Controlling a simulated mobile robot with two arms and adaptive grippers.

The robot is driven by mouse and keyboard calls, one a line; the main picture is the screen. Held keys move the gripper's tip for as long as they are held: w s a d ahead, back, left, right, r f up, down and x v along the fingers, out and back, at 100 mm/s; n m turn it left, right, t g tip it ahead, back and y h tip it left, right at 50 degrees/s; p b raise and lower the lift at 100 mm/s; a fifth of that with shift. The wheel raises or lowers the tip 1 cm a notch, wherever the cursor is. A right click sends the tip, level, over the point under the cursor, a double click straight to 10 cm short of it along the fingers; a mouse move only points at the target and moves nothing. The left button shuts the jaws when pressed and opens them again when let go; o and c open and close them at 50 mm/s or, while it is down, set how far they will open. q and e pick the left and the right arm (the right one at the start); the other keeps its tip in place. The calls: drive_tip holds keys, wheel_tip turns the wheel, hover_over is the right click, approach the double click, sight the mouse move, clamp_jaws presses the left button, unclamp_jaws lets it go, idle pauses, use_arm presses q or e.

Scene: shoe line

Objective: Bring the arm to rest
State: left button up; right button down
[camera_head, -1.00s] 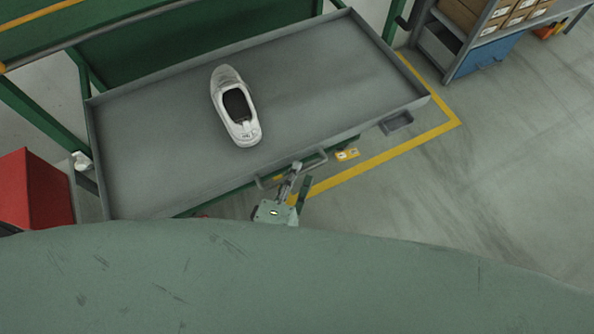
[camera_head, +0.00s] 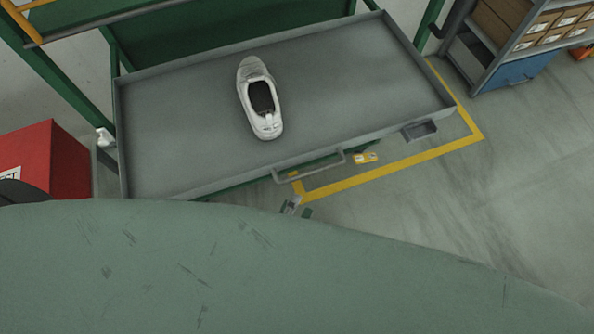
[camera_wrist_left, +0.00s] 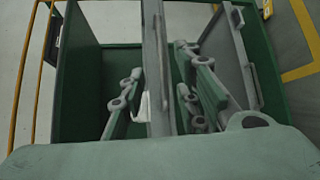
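My left gripper (camera_head: 297,207) shows only as a small part in the head view, just below the front edge of the grey tray table; my own body hides the rest. In the left wrist view its two jointed fingers (camera_wrist_left: 160,80) stand apart, with nothing seen held between them. A grey bar lies in line with the gap in that view. My right gripper is in neither view. A white shoe (camera_head: 248,74) with a dark opening lies on the grey tray table (camera_head: 180,150), apart from the gripper.
The table's front handle (camera_head: 310,166) is close to the left gripper. A red box (camera_head: 62,160) stands at the left. A shelf with cartons (camera_head: 515,25) and a blue bin (camera_head: 518,72) is at the upper right. The floor (camera_head: 520,190) on the right is clear.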

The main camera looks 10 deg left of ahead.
use_arm(q)
drive_tip(key=s+a+f+m+g, duration=0.2)
drive_tip(key=f+m, duration=0.2)
drive_tip(key=f, duration=0.5)
drive_tip(key=s+a+f+m+g, duration=0.1)
drive_tip(key=a+f+m+g, duration=0.15)
drive_tip(key=f+m, duration=0.45)
drive_tip(key=s+a+f+m+g, duration=0.2)
drive_tip(key=f+g, duration=0.1)
drive_tip(key=f, duration=0.8)
drive_tip(key=s+a+f+m+g+y, duration=0.1)
drive_tip(key=s+a+f+m+g, duration=0.2)
drive_tip(key=s+a+f, duration=0.2)
drive_tip(key=s+a+f+m+g+y, duration=0.2)
drive_tip(key=s+f, duration=0.5)
drive_tip(key=s, duration=0.4)
drive_tip(key=a+m+g, duration=0.1)
drive_tip(key=a+g, duration=0.1)
drive_tip(key=shift+s+a+f+m, duration=0.15)
drive_tip(key=shift+a+f+m, duration=0.1)
drive_tip(key=shift+a+m, duration=0.15)
